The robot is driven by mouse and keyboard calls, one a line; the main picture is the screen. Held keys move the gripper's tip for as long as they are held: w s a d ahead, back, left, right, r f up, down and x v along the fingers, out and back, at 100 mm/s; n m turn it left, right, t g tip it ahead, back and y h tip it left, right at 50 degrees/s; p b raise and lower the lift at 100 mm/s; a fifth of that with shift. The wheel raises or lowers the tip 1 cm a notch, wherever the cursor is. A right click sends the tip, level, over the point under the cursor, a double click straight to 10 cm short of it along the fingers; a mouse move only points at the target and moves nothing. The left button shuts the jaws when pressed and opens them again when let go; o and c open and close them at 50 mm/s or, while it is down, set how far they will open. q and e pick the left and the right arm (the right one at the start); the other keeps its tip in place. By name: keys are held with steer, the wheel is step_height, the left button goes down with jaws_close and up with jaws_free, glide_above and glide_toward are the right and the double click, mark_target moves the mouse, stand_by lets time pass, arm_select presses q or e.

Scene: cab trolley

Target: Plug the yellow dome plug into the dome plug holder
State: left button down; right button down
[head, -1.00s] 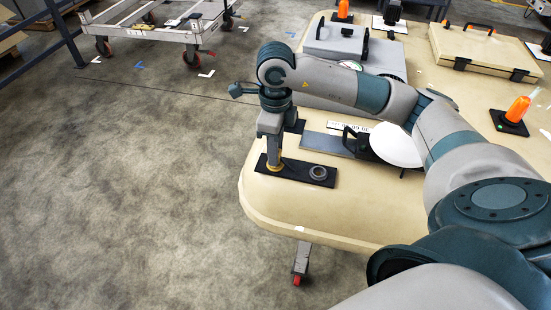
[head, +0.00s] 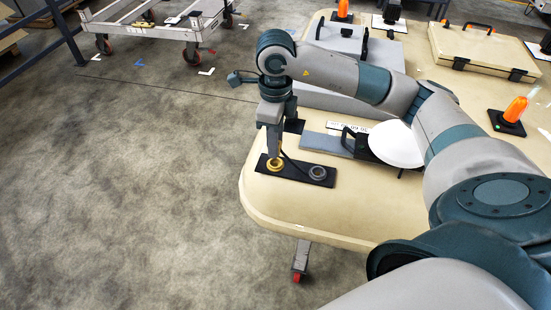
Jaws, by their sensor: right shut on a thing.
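The yellow dome plug (head: 275,165) shows as a small yellow round piece at the left end of a black plate (head: 297,174). My right gripper (head: 274,158) points straight down over it and is shut on it. The fingers hide part of the yellow piece, and I cannot tell whether it is clear of the plate. A grey ring (head: 318,172), likely the dome plug holder, sits at the right end of the same plate, apart from the gripper. My left gripper is not in view.
The plate lies near the rounded corner of a beige trolley top (head: 262,205). Behind and right are a white disc (head: 396,145), a grey case (head: 345,45), a beige case (head: 485,50) and an orange-topped piece (head: 516,112). The floor at left is open.

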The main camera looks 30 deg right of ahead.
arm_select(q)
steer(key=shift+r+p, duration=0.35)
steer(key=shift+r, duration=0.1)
arm_select(e)
steer(key=shift+r, duration=0.85)
steer(key=shift+a, duration=0.1)
